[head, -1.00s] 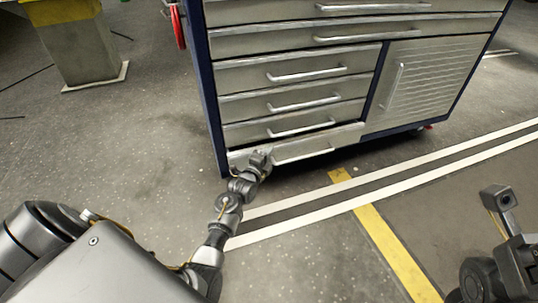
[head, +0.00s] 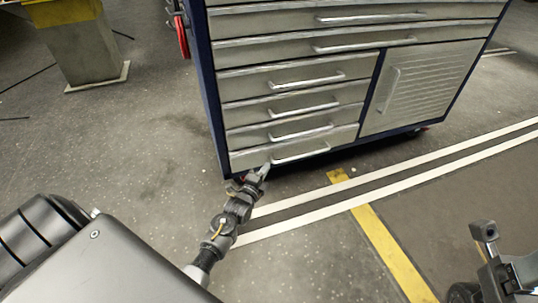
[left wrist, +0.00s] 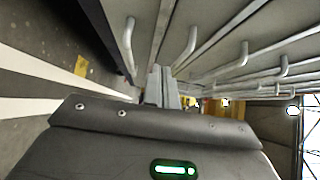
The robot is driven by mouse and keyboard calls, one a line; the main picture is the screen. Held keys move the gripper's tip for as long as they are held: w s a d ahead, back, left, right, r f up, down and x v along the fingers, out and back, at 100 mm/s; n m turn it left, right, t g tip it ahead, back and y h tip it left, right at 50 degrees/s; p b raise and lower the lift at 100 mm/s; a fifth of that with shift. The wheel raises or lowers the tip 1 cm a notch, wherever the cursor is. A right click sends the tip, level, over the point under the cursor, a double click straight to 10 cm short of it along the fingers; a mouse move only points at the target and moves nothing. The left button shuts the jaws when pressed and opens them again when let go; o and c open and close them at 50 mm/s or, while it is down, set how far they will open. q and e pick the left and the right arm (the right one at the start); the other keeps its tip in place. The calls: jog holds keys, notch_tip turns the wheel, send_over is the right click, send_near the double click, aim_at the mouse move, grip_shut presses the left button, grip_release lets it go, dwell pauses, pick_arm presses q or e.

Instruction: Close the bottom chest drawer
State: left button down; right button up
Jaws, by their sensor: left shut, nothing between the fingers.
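The bottom drawer (head: 248,160) is the lowest of the grey drawers in the left stack of the blue-framed chest (head: 212,110). Its front looks flush or nearly flush with the drawers above. My left gripper (head: 264,171) is shut and empty, at the lower edge of this drawer's front, left of its bar handle. I cannot tell whether it touches. In the left wrist view the shut fingers (left wrist: 165,85) point along the chest front, beside the lowest handle (left wrist: 130,45).
Other drawers with bar handles lie above, and a ribbed cabinet door (head: 420,85) is at right. The chest stands on casters. A yellow-topped pillar (head: 80,45) stands at the back left. The floor in front is clear, with white and yellow lines (head: 390,255).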

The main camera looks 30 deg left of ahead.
pick_arm(q)
jog(key=s, duration=0.1)
jog(key=s+p, duration=0.1)
jog(key=s, duration=0.2)
jog(key=shift+s+d+r, duration=0.15)
jog(key=shift+s+d, duration=0.1)
jog(key=shift+s, duration=0.05)
